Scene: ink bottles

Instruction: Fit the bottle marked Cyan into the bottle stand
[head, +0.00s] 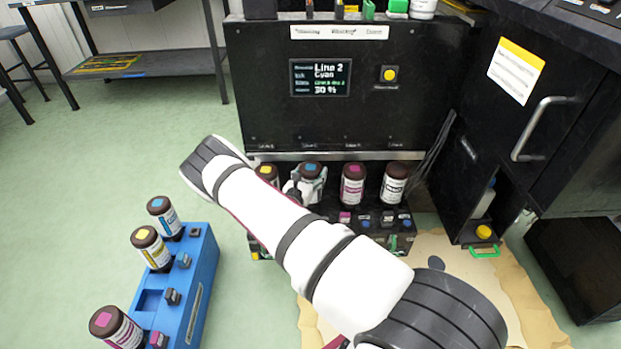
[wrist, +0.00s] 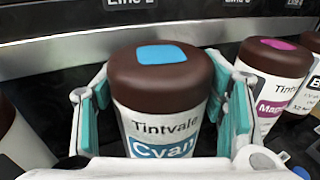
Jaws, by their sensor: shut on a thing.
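My gripper (head: 306,190) is at the black machine, shut on a Cyan bottle (head: 311,169) with a brown cap and blue square mark. In the wrist view the Cyan bottle (wrist: 162,95) stands upright between the teal finger pads, its label reading "Tintvale Cyan". It is in line with the machine's other bottles; its base is hidden, so I cannot tell if it is seated or raised. A blue bottle stand (head: 205,270) on the left holds another blue-marked bottle (head: 165,217), a yellow-marked bottle (head: 151,248) and a magenta-marked bottle (head: 116,327). An empty place shows between the last two.
A yellow-marked bottle (head: 267,173), a magenta-marked bottle (head: 352,184) and a dark-labelled bottle (head: 395,182) flank the held one closely. The machine's screen (head: 320,77) reads "Line 2 Cyan" and 30 %. Green floor lies open between machine and blue stand.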

